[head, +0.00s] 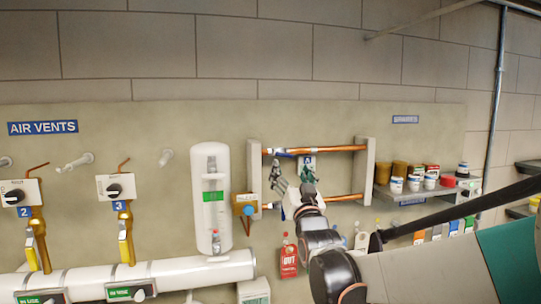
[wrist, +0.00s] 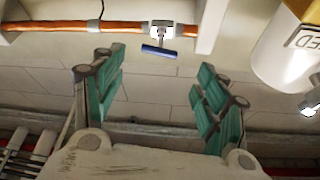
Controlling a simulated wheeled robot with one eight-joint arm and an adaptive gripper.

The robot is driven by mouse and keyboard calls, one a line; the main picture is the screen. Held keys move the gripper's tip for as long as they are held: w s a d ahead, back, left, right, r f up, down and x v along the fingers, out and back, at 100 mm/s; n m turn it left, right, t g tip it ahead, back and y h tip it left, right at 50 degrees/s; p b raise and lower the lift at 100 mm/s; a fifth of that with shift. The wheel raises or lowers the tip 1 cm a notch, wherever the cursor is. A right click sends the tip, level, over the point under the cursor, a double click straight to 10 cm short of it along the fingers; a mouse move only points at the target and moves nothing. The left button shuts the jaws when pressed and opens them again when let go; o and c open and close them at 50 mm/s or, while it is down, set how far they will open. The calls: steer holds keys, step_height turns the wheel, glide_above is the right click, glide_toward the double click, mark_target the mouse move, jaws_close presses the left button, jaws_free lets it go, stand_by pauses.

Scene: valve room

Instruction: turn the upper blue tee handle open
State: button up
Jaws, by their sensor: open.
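The upper blue tee handle (wrist: 159,51) shows in the wrist view as a short blue bar below a metal valve body (wrist: 162,31) on a copper pipe. The bar lies roughly along the pipe, slightly tilted. My gripper (wrist: 158,68) is open and empty, with its teal finger pads on either side below the handle in the picture, not touching it. In the head view my gripper (head: 293,172) is in front of the upper copper pipe (head: 340,148), and a bit of the blue handle (head: 285,155) shows just above the left finger.
Pale upright supports (head: 362,172) hold the pipes, with a lower copper pipe (head: 345,197) beneath. A white cylinder (head: 210,205) stands left of the pipes. A shelf (head: 425,190) with several jars is to the right. A red tag (head: 289,257) hangs below.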

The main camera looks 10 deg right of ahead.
mark_target(284, 156)
steer(key=p+x, duration=0.2)
steer(key=x, duration=0.7)
steer(key=shift+w, duration=0.25)
steer(key=c, duration=1.1)
